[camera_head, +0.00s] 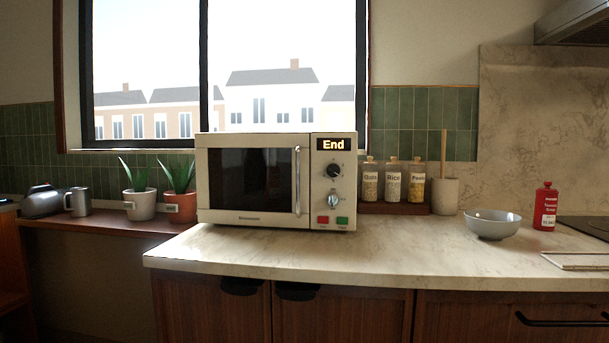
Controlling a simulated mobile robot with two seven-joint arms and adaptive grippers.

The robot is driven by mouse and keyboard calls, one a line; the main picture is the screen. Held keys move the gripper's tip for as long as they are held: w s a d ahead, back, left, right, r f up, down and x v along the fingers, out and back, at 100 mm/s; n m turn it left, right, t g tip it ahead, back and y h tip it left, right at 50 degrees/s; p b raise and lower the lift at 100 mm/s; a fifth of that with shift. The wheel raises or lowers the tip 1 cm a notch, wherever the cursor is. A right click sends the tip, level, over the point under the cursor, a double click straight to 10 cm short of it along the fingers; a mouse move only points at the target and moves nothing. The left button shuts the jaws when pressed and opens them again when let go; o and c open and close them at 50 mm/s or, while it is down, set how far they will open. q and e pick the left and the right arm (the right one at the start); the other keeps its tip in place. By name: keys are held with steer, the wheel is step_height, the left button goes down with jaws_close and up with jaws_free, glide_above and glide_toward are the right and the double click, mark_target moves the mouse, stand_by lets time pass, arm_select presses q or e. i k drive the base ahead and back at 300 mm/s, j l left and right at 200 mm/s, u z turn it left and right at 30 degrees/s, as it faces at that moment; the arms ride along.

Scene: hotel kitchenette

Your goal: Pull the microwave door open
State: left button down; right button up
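The cream microwave (326,262) stands near the left end of the stone counter, in front of the window. Its door (246,215) has a dark glass pane and looks shut. The vertical metal door handle (298,181) is at the door's right edge, beside the control panel. The panel's display (333,144) reads "End", above two knobs and a red and a green button. Neither of my grippers shows in the head view, and nothing touches the handle.
The counter (330,262) is clear in front of the microwave. Labelled jars (393,180), a utensil crock (445,196), a grey bowl (492,224) and a red bottle (545,207) stand to its right. Two potted plants (140,204), a mug (77,202) and a kettle-like object (43,202) stand left.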

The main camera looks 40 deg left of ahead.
mark_target(299, 142)
steer(key=k+u, duration=0.1)
steer(key=u, duration=1.45)
